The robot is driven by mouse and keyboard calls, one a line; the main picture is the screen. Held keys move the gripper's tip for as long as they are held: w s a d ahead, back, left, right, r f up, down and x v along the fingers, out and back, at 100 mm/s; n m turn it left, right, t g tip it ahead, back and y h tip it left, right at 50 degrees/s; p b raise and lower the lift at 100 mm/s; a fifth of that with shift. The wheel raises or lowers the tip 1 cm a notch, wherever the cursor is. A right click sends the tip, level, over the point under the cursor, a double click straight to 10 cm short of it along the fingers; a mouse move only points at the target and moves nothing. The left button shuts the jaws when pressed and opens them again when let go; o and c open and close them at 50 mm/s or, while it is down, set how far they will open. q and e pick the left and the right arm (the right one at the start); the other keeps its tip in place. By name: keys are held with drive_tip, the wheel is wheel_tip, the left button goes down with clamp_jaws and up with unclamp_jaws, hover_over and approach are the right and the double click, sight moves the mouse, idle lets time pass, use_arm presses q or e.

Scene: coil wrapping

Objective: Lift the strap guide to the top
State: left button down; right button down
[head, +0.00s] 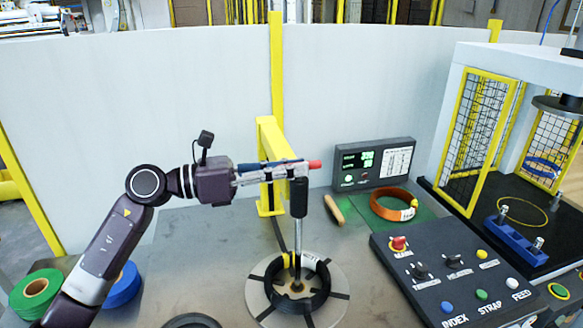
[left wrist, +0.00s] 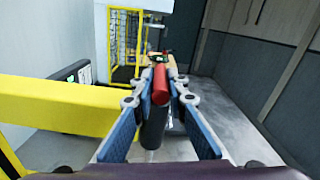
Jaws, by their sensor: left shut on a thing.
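The strap guide appears to be the piece with a red handle (head: 315,164) and a black cylinder (head: 299,197) below it, beside the yellow post (head: 268,165). A bright rod (head: 298,236) runs down from the cylinder into the black coil (head: 319,285). My left gripper (head: 298,170) is shut on the red handle. In the left wrist view, the red handle (left wrist: 160,85) lies between the fingers (left wrist: 161,100), with the black cylinder (left wrist: 153,130) below. The fingers hide part of the handle. My right gripper is not in view.
A control panel (head: 460,272) with several buttons stands at the right. Behind it are a display box (head: 373,161), an orange ring (head: 393,205) and a caged press (head: 490,130). Green (head: 36,290) and blue (head: 122,287) rolls lie at the left.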

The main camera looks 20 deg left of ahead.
use_arm(q)
drive_tip(key=shift+r, duration=0.1)
wheel_tip(320, 180, up, 23)
drive_tip(key=p, duration=1)
drive_tip(key=shift+f+p, duration=0.2)
drive_tip(key=shift+p, duration=0.2)
drive_tip(key=shift+a, duration=0.15)
drive_tip(key=c, duration=2.3)
unclamp_jaws()
drive_tip(key=shift+r, duration=0.1)
drive_tip(key=o, duration=0.4)
drive_tip(key=shift+c, duration=0.2)
